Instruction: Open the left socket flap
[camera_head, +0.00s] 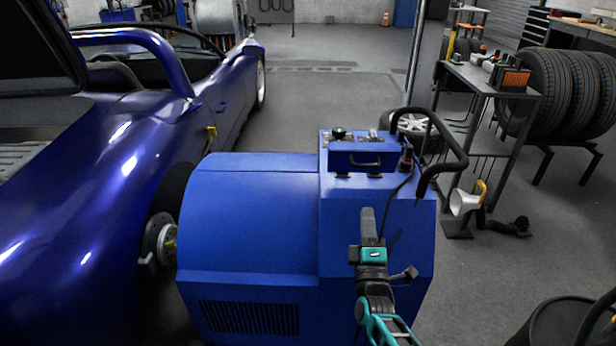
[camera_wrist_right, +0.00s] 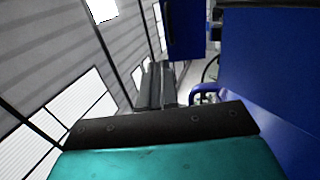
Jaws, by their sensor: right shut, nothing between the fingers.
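The blue hub dynamometer (camera_head: 250,215) stands beside the blue car's bare wheel hub. On top of it is a blue panel (camera_head: 343,160) with a dark bar handle (camera_head: 365,163) and two small dark hinge-like parts along its lower edge. I cannot tell for sure which part is the left socket flap. My right gripper (camera_head: 367,218) is in front of the dynamometer's right part, nearer to me than the panel and apart from it. Its fingers (camera_wrist_right: 155,85) are shut and empty, and also show in the right wrist view. My left gripper is not in view.
A black tube frame (camera_head: 455,150) and a cable stand at the dynamometer's right. The blue car (camera_head: 90,180) fills the left. A workbench (camera_head: 490,80) and stacked tyres (camera_head: 560,90) are at the right. A dark drum (camera_head: 550,325) is at the lower right. Open floor lies behind.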

